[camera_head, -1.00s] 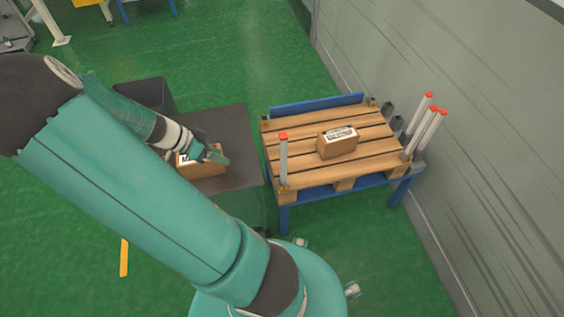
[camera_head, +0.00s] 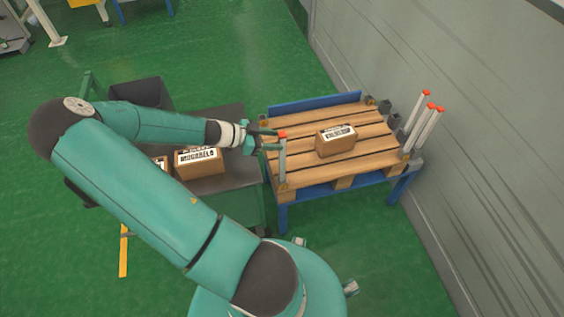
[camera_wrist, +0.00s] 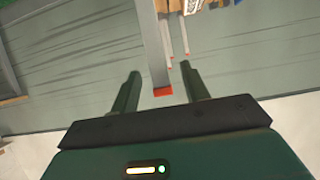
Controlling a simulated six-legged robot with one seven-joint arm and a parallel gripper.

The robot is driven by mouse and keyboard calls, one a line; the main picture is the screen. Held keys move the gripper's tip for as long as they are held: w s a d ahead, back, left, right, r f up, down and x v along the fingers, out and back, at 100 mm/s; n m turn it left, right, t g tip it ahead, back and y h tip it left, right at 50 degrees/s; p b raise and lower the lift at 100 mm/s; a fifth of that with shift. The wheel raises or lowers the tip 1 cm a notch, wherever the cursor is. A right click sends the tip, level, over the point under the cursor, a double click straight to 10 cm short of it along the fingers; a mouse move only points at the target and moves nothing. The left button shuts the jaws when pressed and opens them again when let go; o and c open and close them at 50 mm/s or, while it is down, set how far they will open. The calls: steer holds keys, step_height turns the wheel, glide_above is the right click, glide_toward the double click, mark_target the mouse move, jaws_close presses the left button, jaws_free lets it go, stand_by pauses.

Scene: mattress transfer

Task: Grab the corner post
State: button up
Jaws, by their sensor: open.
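A grey corner post (camera_head: 282,163) with a red cap stands upright at the near left corner of the wooden pallet. My gripper (camera_head: 271,140) is open at the height of the post's upper end, with its fingers reaching beside the red cap. In the wrist view the post (camera_wrist: 154,45) appears with its red end between the two open fingers of my gripper (camera_wrist: 160,82). I cannot tell whether a finger touches it. Several more red-capped posts (camera_head: 428,125) stand at the pallet's right side.
The wooden pallet (camera_head: 306,118) rests on a blue frame (camera_head: 345,185) and bears a cardboard box (camera_head: 335,141). Left of it, a dark table (camera_head: 237,180) holds boxes, one of them a labelled carton (camera_head: 199,163). A grey wall (camera_head: 440,60) runs along the right.

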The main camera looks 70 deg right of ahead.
steer(key=x, duration=0.5)
steer(key=shift+s+d+f, duration=0.1)
steer(key=shift+s+f, duration=0.1)
steer(key=shift+s, duration=0.05)
jaws_close()
